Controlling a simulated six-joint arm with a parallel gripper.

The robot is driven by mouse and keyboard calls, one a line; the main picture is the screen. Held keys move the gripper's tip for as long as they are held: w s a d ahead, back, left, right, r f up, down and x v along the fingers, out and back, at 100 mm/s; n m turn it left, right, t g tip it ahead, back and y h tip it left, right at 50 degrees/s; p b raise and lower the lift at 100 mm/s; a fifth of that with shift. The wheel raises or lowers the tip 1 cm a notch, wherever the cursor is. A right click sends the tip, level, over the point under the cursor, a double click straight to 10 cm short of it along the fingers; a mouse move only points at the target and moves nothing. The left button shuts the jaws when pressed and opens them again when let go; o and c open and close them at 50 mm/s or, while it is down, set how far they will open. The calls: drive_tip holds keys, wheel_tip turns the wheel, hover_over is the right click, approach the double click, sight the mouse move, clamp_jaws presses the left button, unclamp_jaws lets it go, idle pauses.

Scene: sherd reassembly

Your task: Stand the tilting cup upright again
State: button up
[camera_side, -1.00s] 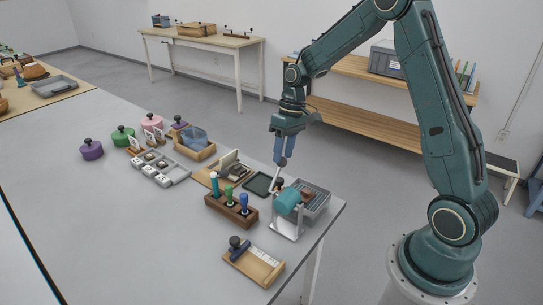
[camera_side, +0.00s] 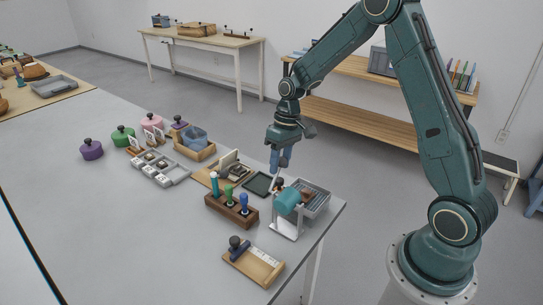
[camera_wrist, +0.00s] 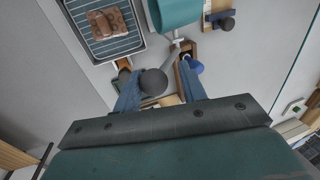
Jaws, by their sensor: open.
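A blue cup (camera_side: 195,136) sits in a light wooden box (camera_side: 196,153) at the back of the table. It looks about upright in the side view, though small. It does not show in the wrist view. My gripper (camera_side: 279,170) hangs well to the right of it, above the right end of the table, pointing down. Its two blue fingers (camera_wrist: 163,91) are apart in the wrist view. A grey round knob (camera_wrist: 153,82) shows between them, below; I cannot tell its distance. Nothing is held.
Near my gripper stand a teal cylinder on a white stand (camera_side: 288,201), a grey ribbed tray (camera_side: 318,203) and a dark shallow tray (camera_side: 257,184). A wooden rack (camera_side: 232,209) holds several coloured handles. Lidded pots line the back left. The front left of the table is clear.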

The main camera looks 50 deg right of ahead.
drive_tip(key=shift+a+r+h, duration=0.25)
drive_tip(key=shift+a+h, duration=0.05)
drive_tip(key=shift+a, duration=0.25)
drive_tip(key=shift+a+r+h, duration=0.25)
drive_tip(key=shift+a+h, duration=0.05)
drive_tip(key=shift+a, duration=0.2)
drive_tip(key=shift+a+r+h, duration=0.15)
drive_tip(key=shift+a+h, duration=0.25)
drive_tip(key=shift+a, duration=0.45)
drive_tip(key=shift+a+f+h, duration=1.65)
drive_tip(key=shift+a+h, duration=0.75)
drive_tip(key=shift+a, duration=1.65)
drive_tip(key=shift+v, duration=2.6)
drive_tip(key=shift+r, duration=0.15)
